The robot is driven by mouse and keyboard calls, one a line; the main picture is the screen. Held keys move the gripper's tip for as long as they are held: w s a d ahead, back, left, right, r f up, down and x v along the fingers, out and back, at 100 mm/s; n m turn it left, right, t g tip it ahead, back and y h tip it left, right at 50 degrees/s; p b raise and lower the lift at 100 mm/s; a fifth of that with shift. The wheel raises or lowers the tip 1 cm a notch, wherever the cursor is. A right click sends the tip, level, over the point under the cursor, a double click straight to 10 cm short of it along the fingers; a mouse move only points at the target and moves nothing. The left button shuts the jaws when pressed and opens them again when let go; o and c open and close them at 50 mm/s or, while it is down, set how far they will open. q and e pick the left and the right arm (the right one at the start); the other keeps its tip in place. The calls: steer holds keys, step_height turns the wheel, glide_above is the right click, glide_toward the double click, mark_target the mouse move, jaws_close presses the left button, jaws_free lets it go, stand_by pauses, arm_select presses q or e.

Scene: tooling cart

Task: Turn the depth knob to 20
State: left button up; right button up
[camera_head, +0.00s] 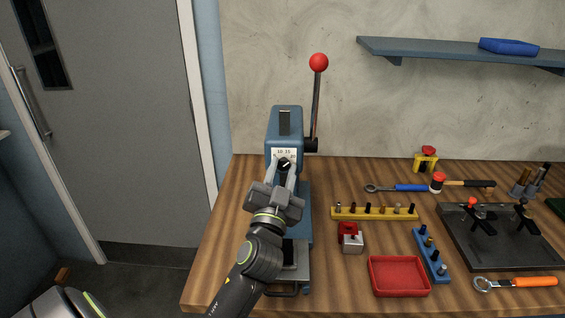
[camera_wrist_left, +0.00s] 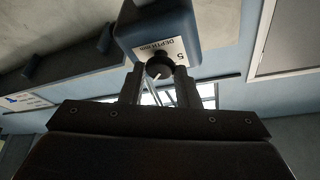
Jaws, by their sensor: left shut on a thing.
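The depth knob (camera_head: 284,164) is a small black dial on the front of the blue press (camera_head: 285,124), below a white label plate (camera_head: 284,153) with numbers. In the left wrist view the knob (camera_wrist_left: 158,68) sits between my fingertips, with a white pointer line on it, and the label (camera_wrist_left: 160,52) reads "DEPTH mm" and "5". My left gripper (camera_head: 284,172) reaches up in front of the press and is shut on the knob. The arm hides part of the press column. The pointer's exact reading is too small to tell. My right gripper is not in view.
A red-balled lever (camera_head: 318,63) rises at the press's right. On the wooden bench are a yellow rack (camera_head: 374,214), a red tray (camera_head: 399,276), a blue rack (camera_head: 431,255) and a dark fixture plate (camera_head: 500,237). A blue shelf (camera_head: 450,52) hangs on the wall.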

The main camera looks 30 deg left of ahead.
arm_select(q)
steer(key=m+p, duration=0.1)
steer(key=m+h+p, duration=0.2)
steer(key=shift+r+m, duration=0.25)
steer(key=shift+m, duration=0.15)
steer(key=shift+f+m+h+p, duration=0.2)
steer(key=shift+m+h+p, duration=0.2)
steer(key=shift+m+p, duration=0.5)
steer(key=o, duration=0.9)
steer(key=shift+a, duration=0.1)
steer(key=shift+o, duration=0.2)
